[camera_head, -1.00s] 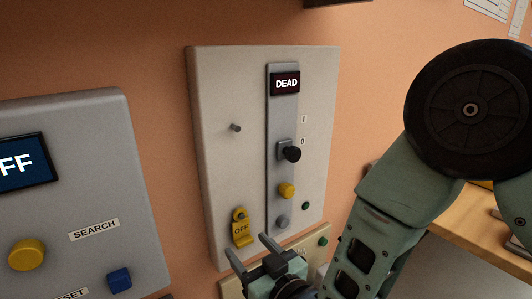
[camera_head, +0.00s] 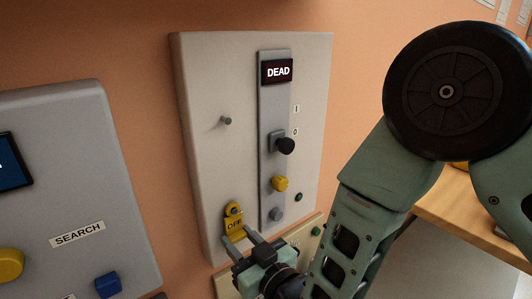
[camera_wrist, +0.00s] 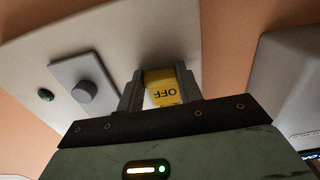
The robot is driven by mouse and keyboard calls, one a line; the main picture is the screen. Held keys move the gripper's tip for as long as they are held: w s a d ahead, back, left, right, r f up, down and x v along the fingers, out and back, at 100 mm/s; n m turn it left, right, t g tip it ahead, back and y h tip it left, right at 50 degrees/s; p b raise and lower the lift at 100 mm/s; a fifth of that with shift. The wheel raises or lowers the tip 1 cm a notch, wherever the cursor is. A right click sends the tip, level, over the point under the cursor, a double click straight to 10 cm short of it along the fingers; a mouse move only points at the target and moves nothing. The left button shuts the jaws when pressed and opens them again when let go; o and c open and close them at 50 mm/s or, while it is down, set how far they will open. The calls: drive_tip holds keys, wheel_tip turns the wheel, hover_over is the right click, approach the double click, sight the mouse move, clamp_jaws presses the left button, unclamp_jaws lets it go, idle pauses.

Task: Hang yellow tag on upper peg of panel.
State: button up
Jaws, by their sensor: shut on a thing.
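The yellow tag (camera_head: 234,224), marked OFF, hangs at the lower left of the light grey panel (camera_head: 215,75), its hole around the lower peg (camera_head: 234,208). My gripper (camera_head: 236,236) is at the tag's lower part, shut on it. In the wrist view the tag (camera_wrist: 161,88) sits between the two fingers of my gripper (camera_wrist: 162,95), its lettering upside down. The upper peg (camera_head: 226,121) on the left half of the panel is bare. The tag's lower end is partly hidden by the fingers.
A grey console (camera_head: 70,180) with buttons stands at the left. A wooden desk (camera_head: 470,225) is at the right.

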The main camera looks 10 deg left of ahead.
drive_tip(key=shift+s+d, duration=0.1)
drive_tip(key=b+v, duration=0.1)
drive_tip(key=v, duration=0.5)
drive_tip(key=shift+b, duration=0.4)
wheel_tip(320, 180, up, 18)
drive_tip(key=s+d+p, duration=0.1)
drive_tip(key=p, duration=0.9)
drive_tip(key=shift+s+d+p, duration=0.15)
drive_tip(key=shift+d+p, duration=0.1)
drive_tip(key=shift+p, duration=0.15)
drive_tip(key=shift+f+b, duration=0.1)
drive_tip(key=shift+b, duration=0.2)
drive_tip(key=shift+a, duration=0.1)
drive_tip(key=shift+b+x, duration=0.35)
drive_tip(key=shift+x, duration=2.4)
